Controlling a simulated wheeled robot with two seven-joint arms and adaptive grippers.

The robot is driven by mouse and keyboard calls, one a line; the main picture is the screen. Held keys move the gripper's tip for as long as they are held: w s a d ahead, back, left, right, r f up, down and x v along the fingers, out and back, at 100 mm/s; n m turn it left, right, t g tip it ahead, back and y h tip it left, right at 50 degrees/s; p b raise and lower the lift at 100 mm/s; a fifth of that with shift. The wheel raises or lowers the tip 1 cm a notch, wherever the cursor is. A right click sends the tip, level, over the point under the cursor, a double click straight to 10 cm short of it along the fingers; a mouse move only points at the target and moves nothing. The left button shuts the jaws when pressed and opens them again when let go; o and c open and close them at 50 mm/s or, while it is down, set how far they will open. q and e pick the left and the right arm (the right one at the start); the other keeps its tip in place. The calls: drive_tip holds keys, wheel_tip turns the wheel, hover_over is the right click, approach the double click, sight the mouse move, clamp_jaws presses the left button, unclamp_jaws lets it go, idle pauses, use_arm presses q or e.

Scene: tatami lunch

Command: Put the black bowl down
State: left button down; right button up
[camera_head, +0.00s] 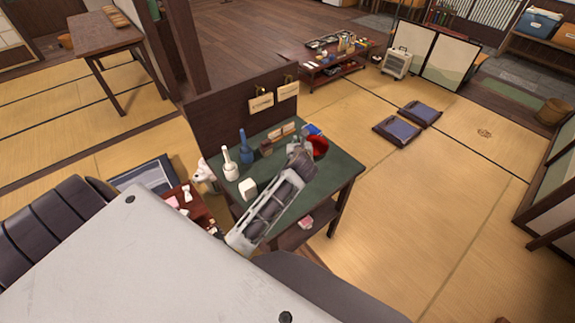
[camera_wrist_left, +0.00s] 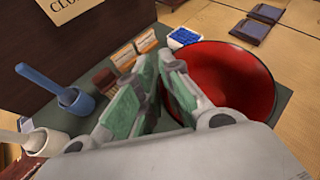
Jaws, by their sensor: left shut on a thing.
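The black bowl (camera_head: 320,146) shows its glossy red inside and a dark rim, at the far right part of the green-topped table (camera_head: 338,168). In the left wrist view the bowl (camera_wrist_left: 235,78) fills the right side, with its opening facing the camera. My left gripper (camera_head: 299,150) is at the bowl's left side. In the left wrist view its green-padded fingers (camera_wrist_left: 162,65) are shut on the bowl's near-left edge. The fingers hide that edge. I cannot tell whether the bowl's base touches the table. My right gripper is not in view.
A blue mortar with pestle (camera_head: 246,152), a white one (camera_head: 230,168) and a white block-like item (camera_head: 248,188) stand left of my arm. Small boxes (camera_wrist_left: 146,41) and a blue container (camera_wrist_left: 184,37) sit behind the bowl. A dark panel (camera_head: 235,112) rises at the table's back.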

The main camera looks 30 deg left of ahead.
use_arm(q)
drive_tip(key=shift+f+b, duration=0.6)
drive_tip(key=shift+f, duration=4.35)
drive_tip(key=shift+f, duration=0.1)
drive_tip(key=c, duration=1.6)
unclamp_jaws()
drive_tip(key=shift+o, duration=0.2)
drive_tip(key=shift+s, duration=0.1)
drive_tip(key=v, duration=1.2)
drive_tip(key=shift+p, duration=0.3)
